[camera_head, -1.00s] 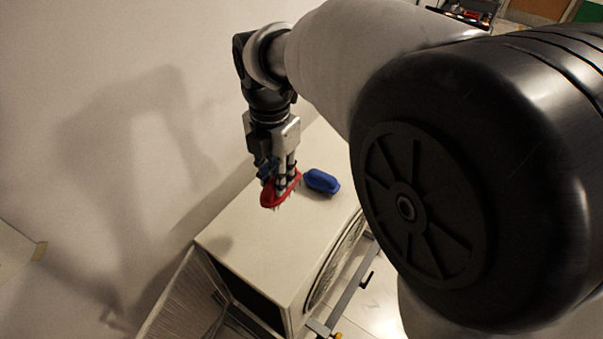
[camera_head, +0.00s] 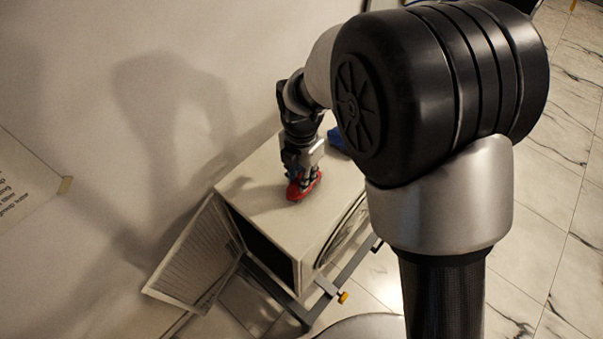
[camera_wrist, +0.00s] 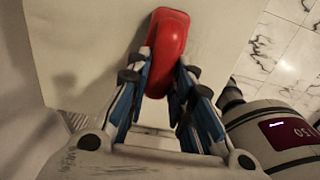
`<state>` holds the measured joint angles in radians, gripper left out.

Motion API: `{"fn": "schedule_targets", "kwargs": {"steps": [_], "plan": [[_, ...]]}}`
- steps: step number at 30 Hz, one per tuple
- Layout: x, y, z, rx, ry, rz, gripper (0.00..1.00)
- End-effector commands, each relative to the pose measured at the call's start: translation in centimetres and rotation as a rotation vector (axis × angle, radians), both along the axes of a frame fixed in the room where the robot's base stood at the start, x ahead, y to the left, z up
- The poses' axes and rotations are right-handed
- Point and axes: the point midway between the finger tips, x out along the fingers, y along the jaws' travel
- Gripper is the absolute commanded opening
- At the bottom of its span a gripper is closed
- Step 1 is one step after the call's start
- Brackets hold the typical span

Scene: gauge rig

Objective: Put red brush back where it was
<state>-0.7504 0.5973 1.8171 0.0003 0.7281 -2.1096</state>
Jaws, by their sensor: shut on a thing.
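The red brush (camera_head: 296,191) is between the fingers of my gripper (camera_head: 307,181), at the top of the white box unit (camera_head: 262,200). My gripper is shut on it and points down. In the wrist view the red brush (camera_wrist: 166,48) lies lengthwise between the two fingers of my gripper (camera_wrist: 163,80). Whether its bristles touch the box top cannot be told. A blue brush (camera_head: 338,139) lies farther back on the box top, partly hidden by my arm.
A hinged filter panel (camera_head: 196,250) hangs open at the box's front left. The wall stands close on the left. The box top's near left part is clear.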

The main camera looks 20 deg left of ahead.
Motion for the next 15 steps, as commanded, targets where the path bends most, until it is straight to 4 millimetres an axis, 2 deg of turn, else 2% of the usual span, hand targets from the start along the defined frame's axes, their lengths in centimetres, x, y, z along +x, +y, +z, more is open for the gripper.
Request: {"fn": "schedule_targets", "kwargs": {"steps": [9, 10, 15], "plan": [[0.05, 0.05, -0.24, 0.002, -0.002, 0.000, 0.00], [0.04, 0.04, -0.22, 0.002, -0.002, 0.000, 0.22], [0.04, 0.04, -0.16, 0.002, -0.002, 0.000, 0.34]]}}
